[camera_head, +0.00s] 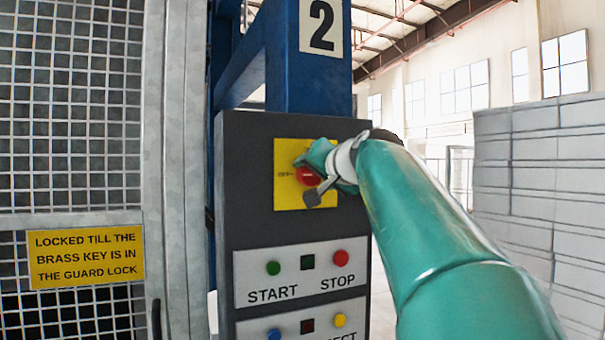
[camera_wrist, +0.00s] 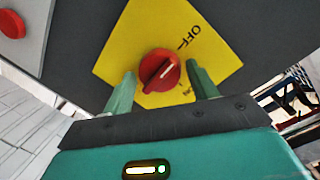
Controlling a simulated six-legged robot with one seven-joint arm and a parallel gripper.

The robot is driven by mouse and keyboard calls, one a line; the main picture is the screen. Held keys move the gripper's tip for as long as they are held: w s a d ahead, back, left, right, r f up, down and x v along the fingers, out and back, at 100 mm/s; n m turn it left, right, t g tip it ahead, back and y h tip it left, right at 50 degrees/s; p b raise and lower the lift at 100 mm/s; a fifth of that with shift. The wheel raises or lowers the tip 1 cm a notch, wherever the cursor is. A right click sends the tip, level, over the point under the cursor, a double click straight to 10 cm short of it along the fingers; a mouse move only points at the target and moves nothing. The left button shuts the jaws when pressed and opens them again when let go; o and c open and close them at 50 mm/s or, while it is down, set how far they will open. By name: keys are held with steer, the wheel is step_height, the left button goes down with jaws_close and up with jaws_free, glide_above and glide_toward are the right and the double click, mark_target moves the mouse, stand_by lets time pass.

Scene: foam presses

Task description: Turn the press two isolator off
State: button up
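The press two isolator is a red round knob (camera_head: 308,176) on a yellow plate (camera_head: 290,200), on the dark panel under the "2" sign. My gripper (camera_wrist: 160,74) is open, one green finger each side of the knob, with gaps showing. In the head view my gripper (camera_head: 316,172) partly covers the knob and plate.
Below is a plate with START (camera_head: 273,268) and STOP (camera_head: 341,258) buttons. A lower plate (camera_head: 302,326) carries blue and yellow buttons. A mesh guard (camera_head: 70,110) with a yellow sign (camera_head: 86,257) stands left. Pale stacked blocks (camera_head: 540,190) stand right.

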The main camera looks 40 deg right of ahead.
steer(key=shift+o, duration=0.7)
steer(key=v, duration=1.4)
